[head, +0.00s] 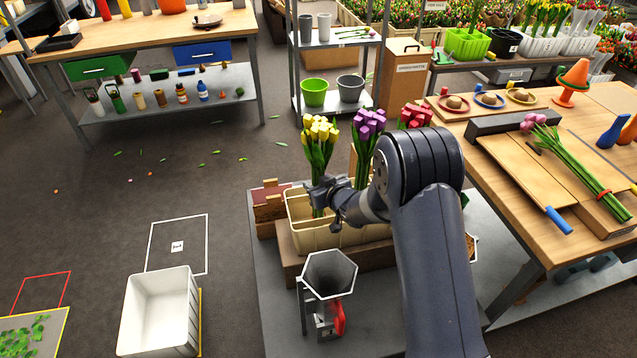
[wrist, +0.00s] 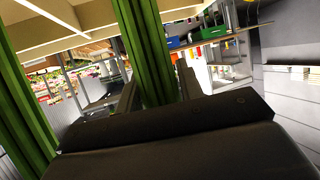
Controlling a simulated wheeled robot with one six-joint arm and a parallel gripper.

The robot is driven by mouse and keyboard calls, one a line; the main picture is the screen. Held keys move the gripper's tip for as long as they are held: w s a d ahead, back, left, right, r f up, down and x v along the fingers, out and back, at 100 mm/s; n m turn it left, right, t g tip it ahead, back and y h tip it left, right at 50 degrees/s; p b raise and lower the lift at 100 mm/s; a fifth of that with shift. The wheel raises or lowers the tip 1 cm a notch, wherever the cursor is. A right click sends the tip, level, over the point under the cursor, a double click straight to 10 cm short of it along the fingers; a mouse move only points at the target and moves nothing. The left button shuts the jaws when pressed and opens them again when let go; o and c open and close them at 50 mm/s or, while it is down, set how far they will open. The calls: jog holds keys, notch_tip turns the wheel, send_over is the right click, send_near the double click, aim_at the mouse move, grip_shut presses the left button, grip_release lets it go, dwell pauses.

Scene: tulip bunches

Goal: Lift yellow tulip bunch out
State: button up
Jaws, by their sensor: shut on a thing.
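The yellow tulip bunch (head: 320,140) stands upright at the left end of a cream crate (head: 310,236) in the head view. My gripper (head: 322,194) is at its green stems, shut on them. In the wrist view the stems (wrist: 147,50) run up between my gripper's fingers (wrist: 156,98). The lower ends of the stems are hidden by the crate wall and my gripper. A purple bunch (head: 368,124) stands to the right in the crate, and a red bunch (head: 415,115) is further right, partly hidden by my arm.
A grey hexagonal funnel-like container (head: 329,274) with a red handle stands in front of the crate. A white bin (head: 160,312) is at the lower left. A wooden worktable (head: 590,110) with pink tulips (head: 560,150) is at the right.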

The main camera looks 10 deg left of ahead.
jog(key=shift+r, duration=0.1)
notch_tip(320, 180, up, 10)
jog(key=shift+f+p, duration=0.1)
jog(key=shift+p, duration=0.3)
notch_tip(320, 180, up, 8)
jog(key=p, duration=0.7)
jog(key=shift+f, duration=0.3)
